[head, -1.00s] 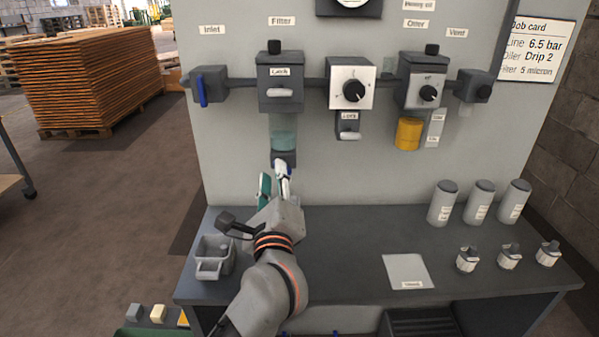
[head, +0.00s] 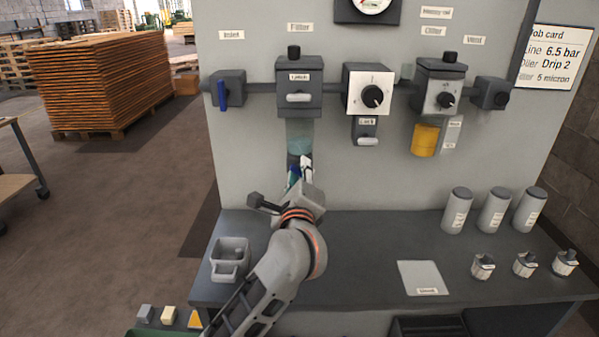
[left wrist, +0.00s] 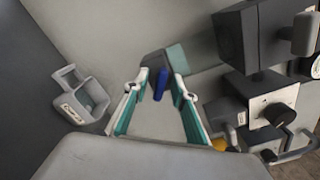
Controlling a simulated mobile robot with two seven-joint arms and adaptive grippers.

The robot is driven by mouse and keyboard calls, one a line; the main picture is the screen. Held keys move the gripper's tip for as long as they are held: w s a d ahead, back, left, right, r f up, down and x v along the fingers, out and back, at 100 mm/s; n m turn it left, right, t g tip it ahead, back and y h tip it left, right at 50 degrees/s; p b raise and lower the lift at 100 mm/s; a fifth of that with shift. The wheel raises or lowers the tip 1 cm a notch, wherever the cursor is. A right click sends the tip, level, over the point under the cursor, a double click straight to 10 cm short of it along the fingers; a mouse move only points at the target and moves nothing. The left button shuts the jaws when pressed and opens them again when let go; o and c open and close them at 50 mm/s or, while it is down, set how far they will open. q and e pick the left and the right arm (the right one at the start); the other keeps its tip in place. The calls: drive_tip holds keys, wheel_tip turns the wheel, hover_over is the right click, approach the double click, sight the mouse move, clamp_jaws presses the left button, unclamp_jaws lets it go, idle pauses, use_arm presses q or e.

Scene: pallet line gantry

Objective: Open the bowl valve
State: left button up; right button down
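The filter bowl (head: 299,140) is a translucent teal cup below the grey filter housing (head: 299,88) marked Latch. The bowl also shows in the left wrist view (left wrist: 177,57), with a dark grey valve body (left wrist: 154,66) at its end. A blue valve lever (left wrist: 163,84) sticks out from it toward my camera. My left gripper (head: 299,174) is just below and in front of the bowl, hiding its lower end in the head view. In the left wrist view its teal-padded fingers are apart, with the lever between their tips and gaps visible on both sides. My right gripper is out of view.
A blue inlet handle (head: 222,95) hangs left of the filter. The regulator knob (head: 372,97) and the amber oiler bowl (head: 425,140) are to the right. A grey tub (head: 230,260) stands on the bench at left. Canisters and small fittings stand at right; mid-bench is mostly clear.

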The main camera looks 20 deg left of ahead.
use_arm(q)
clamp_jaws()
drive_tip(key=shift+m, duration=0.3)
drive_tip(key=m+p, duration=0.1)
drive_tip(key=m, duration=0.1)
drive_tip(key=shift+m+p, duration=0.3)
drive_tip(key=shift+p, duration=0.1)
drive_tip(key=m+p, duration=0.4)
drive_tip(key=m, duration=0.1)
drive_tip(key=shift+m+p, duration=1.05)
drive_tip(key=shift+m, duration=0.25)
drive_tip(key=shift+f, duration=0.1)
